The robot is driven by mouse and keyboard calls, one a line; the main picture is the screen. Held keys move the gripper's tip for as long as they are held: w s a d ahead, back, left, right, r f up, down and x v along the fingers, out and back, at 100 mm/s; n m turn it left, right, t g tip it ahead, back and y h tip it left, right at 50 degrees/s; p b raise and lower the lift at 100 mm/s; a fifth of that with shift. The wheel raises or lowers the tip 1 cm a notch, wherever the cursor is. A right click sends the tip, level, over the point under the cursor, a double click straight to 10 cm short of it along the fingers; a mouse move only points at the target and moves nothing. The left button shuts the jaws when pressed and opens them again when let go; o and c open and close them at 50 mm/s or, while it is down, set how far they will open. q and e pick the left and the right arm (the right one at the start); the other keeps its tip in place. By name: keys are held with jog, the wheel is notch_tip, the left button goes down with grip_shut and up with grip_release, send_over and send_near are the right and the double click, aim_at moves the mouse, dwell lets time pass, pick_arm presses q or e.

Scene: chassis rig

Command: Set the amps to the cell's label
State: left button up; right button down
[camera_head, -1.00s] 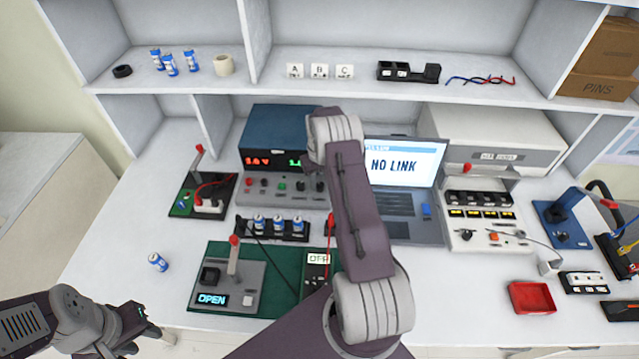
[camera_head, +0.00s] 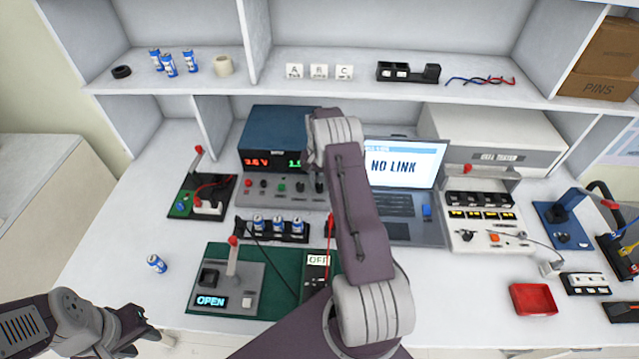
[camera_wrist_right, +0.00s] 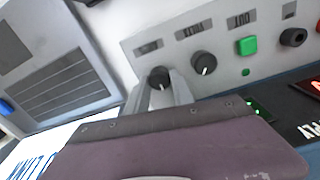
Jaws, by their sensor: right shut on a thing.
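The blue power supply (camera_head: 275,135) stands at the back of the bench, with a red readout of about 3.6 V and a green readout partly hidden by my right arm. Its grey front panel holds knobs, a green button (camera_wrist_right: 247,46) and terminals. My right gripper (camera_wrist_right: 162,88) is shut on the end knob (camera_wrist_right: 160,78); a second black knob (camera_wrist_right: 203,63) is beside it, untouched. My left gripper (camera_head: 152,330) is low at the left, away from everything.
Several cells stand in a black holder (camera_head: 272,230) before the supply. A grey lever fixture reading OPEN (camera_head: 227,285) sits on a green mat. A laptop (camera_head: 405,175) reading NO LINK is right of my right arm. A red tray (camera_head: 532,299) lies at the right.

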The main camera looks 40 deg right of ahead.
aim_at(319, 185)
dwell(0.4)
jog(key=c, duration=1.1)
grip_release()
notch_tip(319, 185, up, 9)
